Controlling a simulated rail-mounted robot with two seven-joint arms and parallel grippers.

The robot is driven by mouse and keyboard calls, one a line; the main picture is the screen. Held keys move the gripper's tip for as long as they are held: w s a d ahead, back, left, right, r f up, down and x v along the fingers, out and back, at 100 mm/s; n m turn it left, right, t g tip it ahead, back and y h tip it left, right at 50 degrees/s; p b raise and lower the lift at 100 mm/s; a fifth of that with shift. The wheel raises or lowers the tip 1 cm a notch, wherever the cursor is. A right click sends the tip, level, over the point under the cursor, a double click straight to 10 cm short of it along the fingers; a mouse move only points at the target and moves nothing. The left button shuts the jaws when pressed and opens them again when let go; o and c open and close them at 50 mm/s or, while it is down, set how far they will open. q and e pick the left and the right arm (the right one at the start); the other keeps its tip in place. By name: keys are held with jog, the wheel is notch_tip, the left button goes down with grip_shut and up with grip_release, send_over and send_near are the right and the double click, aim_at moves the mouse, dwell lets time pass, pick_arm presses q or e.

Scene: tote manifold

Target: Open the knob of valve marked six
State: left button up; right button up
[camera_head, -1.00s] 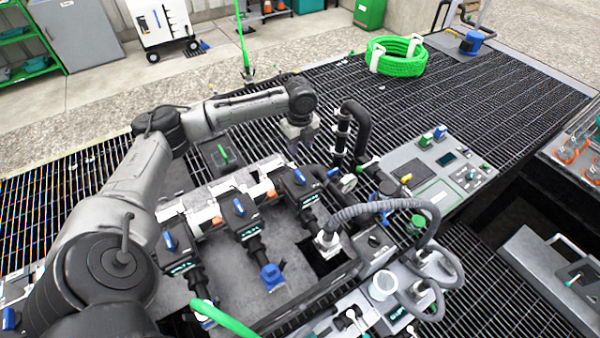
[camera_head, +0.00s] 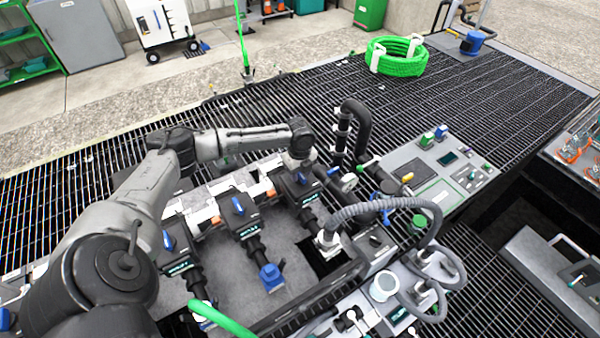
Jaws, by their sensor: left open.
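Three dark valves with blue knobs sit in a row on the manifold: one at the left (camera_head: 168,241), one in the middle (camera_head: 238,206) and one at the right (camera_head: 302,179). Their small labels are too blurred to read, so I cannot tell which is six. My left arm reaches in from the left. My left gripper (camera_head: 297,163) points down just above and behind the right valve's knob and is open. It partly hides the area behind that valve; contact with the knob cannot be made out. My right gripper is not in view.
A grey ribbed hose (camera_head: 372,208) arcs right of the valves. A black bent pipe (camera_head: 358,125) and a gauge (camera_head: 348,182) stand close to the left gripper. A control panel (camera_head: 437,168) lies further right. A coiled green hose (camera_head: 398,58) lies on the open grating behind.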

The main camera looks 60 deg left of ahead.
pick_arm(q)
jog(key=shift+f, duration=0.15)
grip_shut()
dwell(0.4)
